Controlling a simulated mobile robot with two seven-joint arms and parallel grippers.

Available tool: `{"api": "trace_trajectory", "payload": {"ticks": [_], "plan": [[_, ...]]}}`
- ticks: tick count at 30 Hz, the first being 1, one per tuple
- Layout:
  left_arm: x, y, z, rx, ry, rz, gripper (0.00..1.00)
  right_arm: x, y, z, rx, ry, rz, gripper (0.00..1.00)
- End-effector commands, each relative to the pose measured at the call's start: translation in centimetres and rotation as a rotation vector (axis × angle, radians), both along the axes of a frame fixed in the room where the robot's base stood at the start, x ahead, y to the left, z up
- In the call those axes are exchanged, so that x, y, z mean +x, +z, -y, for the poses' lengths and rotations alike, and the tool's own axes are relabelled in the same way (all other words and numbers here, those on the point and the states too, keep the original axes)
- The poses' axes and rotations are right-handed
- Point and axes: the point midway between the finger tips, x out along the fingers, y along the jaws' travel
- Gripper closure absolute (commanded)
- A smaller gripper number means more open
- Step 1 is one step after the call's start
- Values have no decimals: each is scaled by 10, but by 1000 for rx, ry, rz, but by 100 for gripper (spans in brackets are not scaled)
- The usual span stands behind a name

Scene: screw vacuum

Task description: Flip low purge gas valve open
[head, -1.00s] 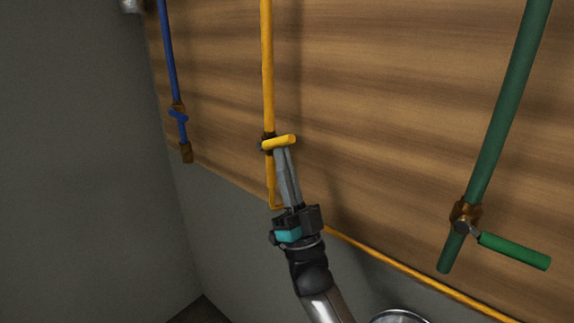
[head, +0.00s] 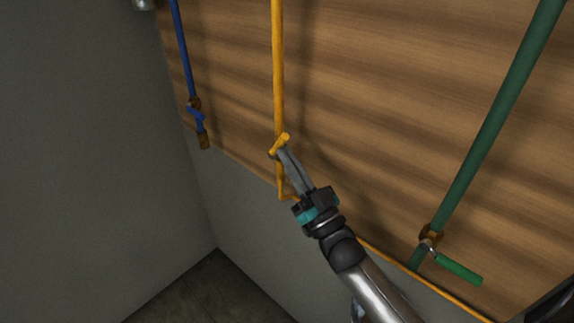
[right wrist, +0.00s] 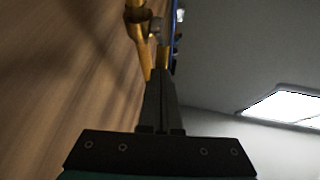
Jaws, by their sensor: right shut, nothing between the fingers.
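The yellow gas pipe (head: 277,60) runs down the wooden wall. Its valve has a short yellow handle (head: 280,143), which looks foreshortened and points out from the wall at a slant. My right gripper (head: 281,152) is shut and empty, with its fingertips at the handle's underside. I cannot tell whether they touch it. In the right wrist view the closed fingers (right wrist: 163,78) point up towards the yellow pipe (right wrist: 137,25) and its fitting. My left gripper is not in view.
A blue pipe with a valve (head: 195,115) is to the left. A green pipe (head: 490,125) with a green lever (head: 458,268) is to the right. A grey wall (head: 80,160) closes off the left side.

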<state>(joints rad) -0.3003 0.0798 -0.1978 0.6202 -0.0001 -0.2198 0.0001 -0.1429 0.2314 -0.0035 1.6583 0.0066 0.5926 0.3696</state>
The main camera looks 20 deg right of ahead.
Motion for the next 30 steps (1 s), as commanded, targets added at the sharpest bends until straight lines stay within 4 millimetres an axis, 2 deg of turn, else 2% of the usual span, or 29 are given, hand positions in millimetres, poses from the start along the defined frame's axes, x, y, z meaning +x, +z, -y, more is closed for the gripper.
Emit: {"api": "trace_trajectory", "payload": {"ticks": [1, 3, 18, 30], "plan": [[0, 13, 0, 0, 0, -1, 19, 0, 8, 0, -9, 0, -18, 100], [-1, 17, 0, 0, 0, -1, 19, 2, 8, -1, -14, 1, -32, 100], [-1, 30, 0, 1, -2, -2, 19, 15, 24, -6, -15, 1, -35, 100], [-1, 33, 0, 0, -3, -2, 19, 23, 29, -10, -14, 0, -36, 100]]}}
